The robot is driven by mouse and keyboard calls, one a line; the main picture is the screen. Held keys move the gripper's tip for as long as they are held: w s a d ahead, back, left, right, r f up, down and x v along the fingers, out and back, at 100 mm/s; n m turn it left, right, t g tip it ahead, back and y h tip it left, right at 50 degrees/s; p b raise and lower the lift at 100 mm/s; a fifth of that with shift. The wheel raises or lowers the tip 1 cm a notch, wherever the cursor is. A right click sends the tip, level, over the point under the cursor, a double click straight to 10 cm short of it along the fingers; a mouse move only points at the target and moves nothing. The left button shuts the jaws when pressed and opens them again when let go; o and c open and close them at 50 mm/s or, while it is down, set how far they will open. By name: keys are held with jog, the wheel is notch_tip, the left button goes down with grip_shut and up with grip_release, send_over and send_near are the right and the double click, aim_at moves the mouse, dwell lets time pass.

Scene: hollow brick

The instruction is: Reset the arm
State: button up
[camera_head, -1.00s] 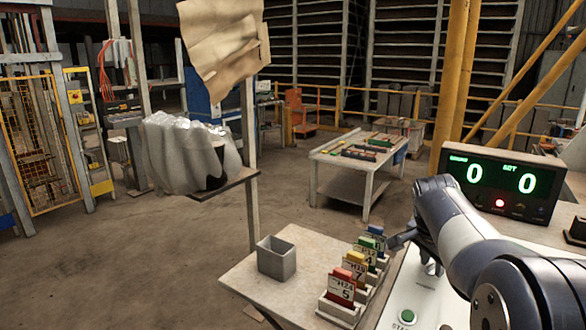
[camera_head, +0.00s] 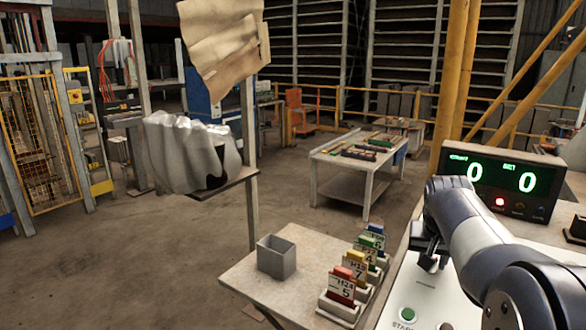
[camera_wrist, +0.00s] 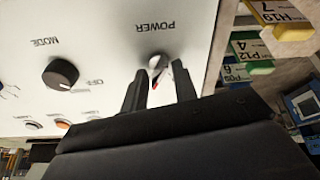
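My arm reaches in from the right in the head view, over a white control panel (camera_head: 420,294). My gripper (camera_head: 428,258) is at the panel's far part, beside the cards. In the wrist view my gripper (camera_wrist: 159,68) has its two dark fingers apart, with nothing held. The grey POWER knob (camera_wrist: 151,61), with a red mark, shows between the fingertips; I cannot tell how far they are from it. The black MODE knob (camera_wrist: 61,74) lies to its left. A green START button (camera_head: 407,315) is at the panel's near edge.
A display (camera_head: 503,182) behind the panel shows two green zeros and a lit red lamp. Left of the panel, a table (camera_head: 232,276) holds a grey bin (camera_head: 276,258) and several coloured card holders (camera_head: 341,290). Open floor lies further left.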

jog(key=n, duration=0.3)
jog(key=v, duration=0.9)
jog(key=shift+s+d+r+n+y, duration=0.2)
jog(key=shift+r+n+y, duration=0.1)
jog(key=shift+r+n, duration=0.1)
jog(key=shift+a, duration=0.1)
